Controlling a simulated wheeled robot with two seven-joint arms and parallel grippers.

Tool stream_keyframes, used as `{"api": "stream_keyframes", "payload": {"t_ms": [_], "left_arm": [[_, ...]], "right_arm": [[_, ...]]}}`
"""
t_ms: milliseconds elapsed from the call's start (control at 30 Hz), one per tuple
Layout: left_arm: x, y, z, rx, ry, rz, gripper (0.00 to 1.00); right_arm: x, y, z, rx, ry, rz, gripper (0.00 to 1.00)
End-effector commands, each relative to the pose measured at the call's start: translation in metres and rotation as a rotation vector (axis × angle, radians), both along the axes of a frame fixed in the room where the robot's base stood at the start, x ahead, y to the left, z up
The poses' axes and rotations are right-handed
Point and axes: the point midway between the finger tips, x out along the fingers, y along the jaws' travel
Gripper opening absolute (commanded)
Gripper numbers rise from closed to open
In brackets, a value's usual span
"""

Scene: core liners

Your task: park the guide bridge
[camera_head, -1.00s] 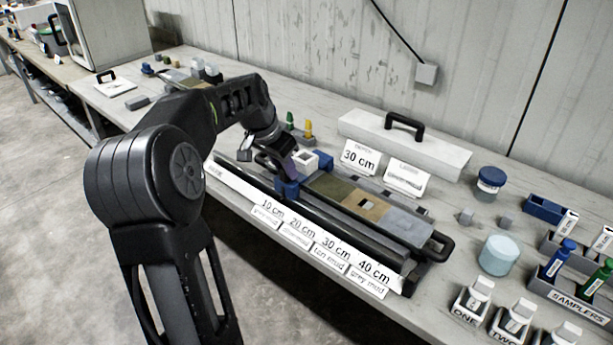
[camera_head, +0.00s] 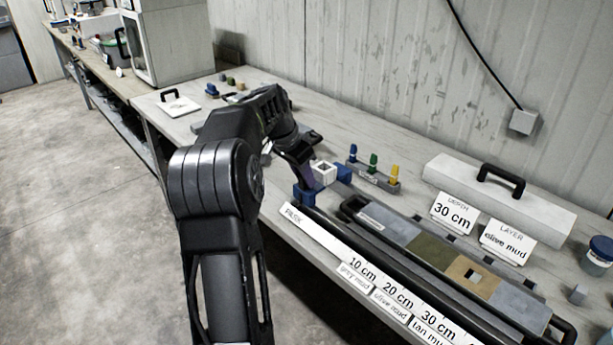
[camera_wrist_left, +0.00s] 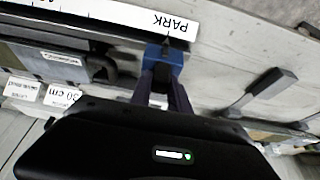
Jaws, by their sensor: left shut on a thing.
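The guide bridge has blue end blocks and a white centre block (camera_head: 323,172) with a square hole. It stands at the PARK end of the scale strip (camera_head: 325,238), past the near handle of the core tray (camera_head: 352,206). My left gripper (camera_head: 306,183) is shut on the bridge. The wrist view shows the fingers (camera_wrist_left: 163,82) on a blue block (camera_wrist_left: 172,56), beside the PARK lettering (camera_wrist_left: 170,22). Whether the bridge is fully seated on the rails cannot be told. My right gripper is not in view.
A rack with blue, green and yellow pegs (camera_head: 373,180) stands just behind the bridge. Cards (camera_head: 453,213) reading 30 cm and olive mud stand behind the tray. A long white case (camera_head: 500,200) lies near the wall. The bench left of the rack is partly clear.

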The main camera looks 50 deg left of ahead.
Motion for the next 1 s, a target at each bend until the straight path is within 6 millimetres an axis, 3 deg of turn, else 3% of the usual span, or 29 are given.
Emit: {"api": "stream_keyframes", "payload": {"t_ms": [300,333,567,867,1000], "left_arm": [[-0.001,0.005,0.002,0.012,-0.004,0.006,0.0],[-0.001,0.006,0.002,0.013,-0.005,0.006,0.23],[-0.001,0.005,0.002,0.01,-0.004,0.005,0.42],[-0.001,0.003,0.002,0.006,-0.003,0.004,0.44],[-0.005,0.003,0.012,0.008,-0.005,0.003,0.44]], "right_arm": [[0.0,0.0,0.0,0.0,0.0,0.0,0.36],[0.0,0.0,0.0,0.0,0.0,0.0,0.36],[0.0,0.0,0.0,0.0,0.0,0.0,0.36],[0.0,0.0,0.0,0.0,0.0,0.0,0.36],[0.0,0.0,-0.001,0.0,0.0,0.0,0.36]]}}
